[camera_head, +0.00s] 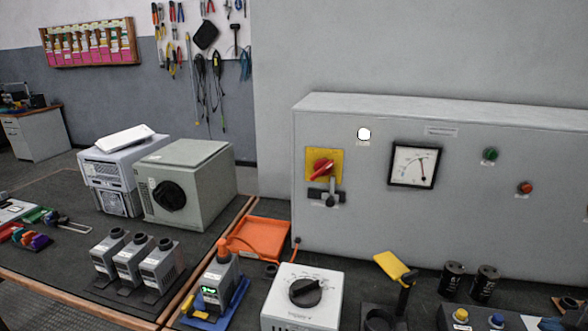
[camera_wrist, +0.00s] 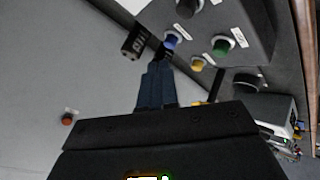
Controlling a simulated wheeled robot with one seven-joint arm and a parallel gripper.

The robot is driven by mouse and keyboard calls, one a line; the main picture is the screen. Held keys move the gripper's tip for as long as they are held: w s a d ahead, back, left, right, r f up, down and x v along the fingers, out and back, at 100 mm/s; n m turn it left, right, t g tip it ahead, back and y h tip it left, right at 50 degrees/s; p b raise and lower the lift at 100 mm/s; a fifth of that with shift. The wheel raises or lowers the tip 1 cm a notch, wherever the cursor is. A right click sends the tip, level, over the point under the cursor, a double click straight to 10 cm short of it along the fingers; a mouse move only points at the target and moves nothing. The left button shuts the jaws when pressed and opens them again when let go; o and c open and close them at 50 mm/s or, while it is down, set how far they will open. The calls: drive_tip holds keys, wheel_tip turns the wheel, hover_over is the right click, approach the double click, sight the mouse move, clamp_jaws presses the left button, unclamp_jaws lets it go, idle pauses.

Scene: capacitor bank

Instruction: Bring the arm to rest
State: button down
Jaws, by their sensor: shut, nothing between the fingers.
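My gripper (camera_wrist: 157,72) shows in the wrist view, its two dark fingers together and pointing up the picture, with nothing seen between them. The fingertips appear close to a black cylinder (camera_wrist: 136,40) and the blue button of a control box in that picture; I cannot tell the true gap. The black gripper body fills the bottom of the wrist view. No part of my arm or gripper can be made out in the head view.
A grey cabinet (camera_head: 465,215) with a red switch (camera_head: 323,167) and a dial meter (camera_head: 414,166) stands behind the bench. In front are black cylinders (camera_head: 452,279), a button box (camera_head: 497,320), a yellow-topped tool (camera_head: 393,267) and a rotary-knob box (camera_head: 302,295). An orange tray (camera_head: 261,238) sits left.

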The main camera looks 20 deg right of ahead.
drive_tip(key=s+a+f+m+t+h, duration=0.1)
drive_tip(key=s+a+f+m, duration=0.2)
drive_tip(key=a, duration=0.8)
drive_tip(key=s+a+f+t, duration=0.15)
drive_tip(key=s+a, duration=0.25)
drive_tip(key=a, duration=0.7)
drive_tip(key=s+a+r+m+t+y, duration=0.2)
drive_tip(key=s+a+r+t+y, duration=0.2)
drive_tip(key=s+a+r, duration=1)
drive_tip(key=a, duration=0.2)
drive_tip(key=shift+s+a, duration=0.2)
drive_tip(key=shift+a, duration=0.1)
